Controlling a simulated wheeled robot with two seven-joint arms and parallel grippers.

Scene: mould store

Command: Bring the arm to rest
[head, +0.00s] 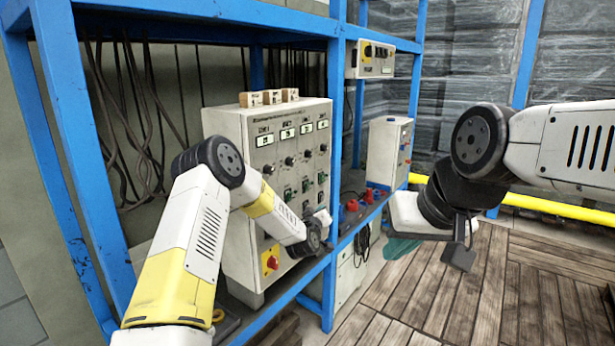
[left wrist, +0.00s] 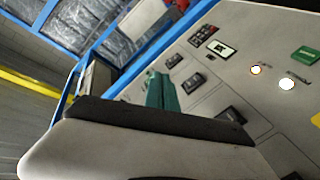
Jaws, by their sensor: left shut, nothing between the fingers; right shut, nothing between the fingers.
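My left arm comes in from the lower left in the head view, bent at a black elbow joint, and its end is in front of the grey control cabinet (head: 228,128). The fingers of my left gripper are hidden in the head view. In the left wrist view, the green fingers of my left gripper (left wrist: 162,92) are together and empty, in front of the cabinet's panel (left wrist: 215,85). My right arm comes in from the right. My right gripper (head: 400,248), with teal fingers, is shut and empty above the wooden floor.
A blue rack (head: 338,120) frames the cabinet and its shelf. Wooden blocks (head: 270,97) lie on top of the cabinet. A smaller grey box (head: 385,150) stands further back. A yellow rail (head: 560,208) runs behind my right arm. The plank floor (head: 500,290) at lower right looks clear.

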